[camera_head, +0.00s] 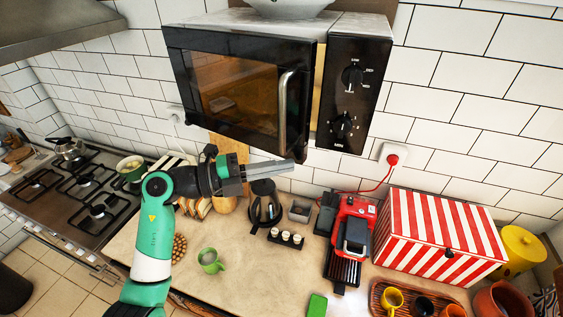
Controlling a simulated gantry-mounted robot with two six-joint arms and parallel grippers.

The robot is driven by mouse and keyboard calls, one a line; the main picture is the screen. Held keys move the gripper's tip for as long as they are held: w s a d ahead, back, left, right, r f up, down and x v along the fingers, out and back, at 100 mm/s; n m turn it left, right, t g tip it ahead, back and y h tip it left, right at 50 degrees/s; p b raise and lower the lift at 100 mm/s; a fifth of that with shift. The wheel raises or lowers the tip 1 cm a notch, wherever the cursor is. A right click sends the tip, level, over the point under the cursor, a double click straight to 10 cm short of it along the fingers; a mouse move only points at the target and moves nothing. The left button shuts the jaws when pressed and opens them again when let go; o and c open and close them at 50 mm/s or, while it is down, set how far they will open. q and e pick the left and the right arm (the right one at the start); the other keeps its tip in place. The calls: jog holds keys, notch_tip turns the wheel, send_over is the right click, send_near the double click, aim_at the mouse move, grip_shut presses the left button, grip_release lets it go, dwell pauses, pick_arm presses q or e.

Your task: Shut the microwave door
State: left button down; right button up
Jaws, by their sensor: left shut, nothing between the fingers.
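The microwave (357,95) is mounted high on the tiled wall, with a dark control panel and two knobs on its right. Its black door (250,42) has a brownish window and stands partly open, swung out from the body. A light gap shows between the door's right edge and the control panel. The silver handle (284,112) runs upright near the door's right edge. My left gripper (282,167) is shut and empty, its fingers pointing right just below the door's lower edge. I cannot tell whether it touches the door. My right gripper is not in view.
A light bowl (290,8) sits on top of the microwave. Below are a kettle (264,208), a red coffee machine (353,232), a red-striped box (437,236) and a green mug (210,261) on the counter. A gas stove (85,192) is at left.

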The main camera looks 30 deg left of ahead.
aim_at(297, 146)
pick_arm(q)
jog(key=shift+w, duration=0.3)
jog(key=shift+w+d+r, duration=0.1)
jog(key=shift+w, duration=0.15)
jog(key=w+n+t+y+p, duration=0.1)
jog(key=w+p, duration=0.1)
jog(key=w, duration=0.1)
jog(key=w+n+t+y+p, duration=0.1)
jog(key=w+p, duration=0.1)
jog(key=w, duration=0.1)
jog(key=shift+w+d+r+y, duration=0.1)
jog(key=shift+d+y, duration=0.05)
jog(key=shift+y, duration=0.15)
jog(key=shift+w+f+n+t, duration=0.2)
jog(key=shift+n+t, duration=0.1)
jog(key=shift+t, duration=0.1)
jog(key=shift+a+f+y, duration=0.2)
jog(key=shift+f+y, duration=0.1)
jog(key=shift+y, duration=0.1)
